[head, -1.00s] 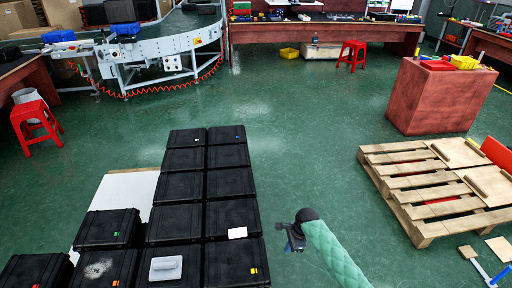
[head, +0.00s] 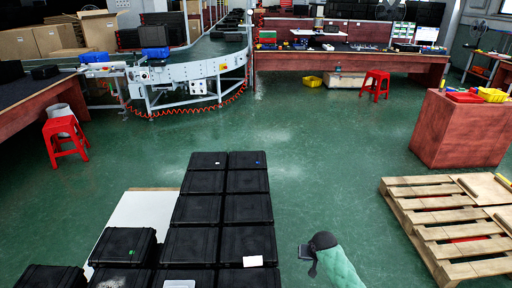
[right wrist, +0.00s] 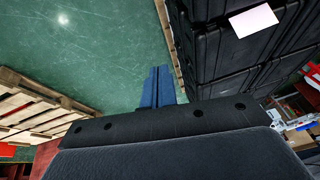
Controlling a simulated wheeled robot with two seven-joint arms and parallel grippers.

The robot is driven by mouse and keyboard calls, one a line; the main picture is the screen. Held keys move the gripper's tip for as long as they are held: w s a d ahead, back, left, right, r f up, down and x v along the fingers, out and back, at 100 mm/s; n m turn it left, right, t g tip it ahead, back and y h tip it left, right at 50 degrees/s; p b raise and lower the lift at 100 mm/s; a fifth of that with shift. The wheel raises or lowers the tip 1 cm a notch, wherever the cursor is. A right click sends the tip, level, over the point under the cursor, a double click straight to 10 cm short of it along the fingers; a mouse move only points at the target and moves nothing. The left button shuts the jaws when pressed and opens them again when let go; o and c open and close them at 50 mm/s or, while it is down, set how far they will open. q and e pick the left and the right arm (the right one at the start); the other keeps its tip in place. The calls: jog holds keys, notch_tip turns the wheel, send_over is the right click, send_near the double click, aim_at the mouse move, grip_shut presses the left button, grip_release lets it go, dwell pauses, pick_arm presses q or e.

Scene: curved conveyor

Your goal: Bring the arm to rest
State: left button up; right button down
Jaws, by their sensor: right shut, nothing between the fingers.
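My right arm, in a green quilted sleeve, comes in at the bottom of the head view. Its gripper (head: 305,252) is beside the stacked black cases (head: 248,208), apart from them, over the green floor. In the right wrist view the gripper's blue-grey fingers (right wrist: 156,88) are together with nothing between them. A black case with a white label (right wrist: 254,21) is close on their right there. My left gripper is not in view.
A wooden pallet (head: 440,213) lies to the right, with a red-brown block (head: 462,130) behind it. A curved conveyor (head: 190,74) and red stools (head: 64,137) stand farther back. The middle floor is clear.

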jog(key=s+a+f+n+g, duration=0.1)
jog(key=s+f, duration=0.4)
jog(key=s, duration=0.9)
jog(key=s+a+f+g, duration=0.1)
jog(key=s+f, duration=0.5)
jog(key=s, duration=0.8)
jog(key=s+a+f+n+g, duration=0.1)
jog(key=s+f, duration=0.4)
jog(key=s, duration=0.9)
jog(key=shift+s+a+f+n+h, duration=0.15)
jog(key=shift+s+a+n+h, duration=0.2)
jog(key=shift+a, duration=0.15)
jog(key=shift+a, duration=0.1)
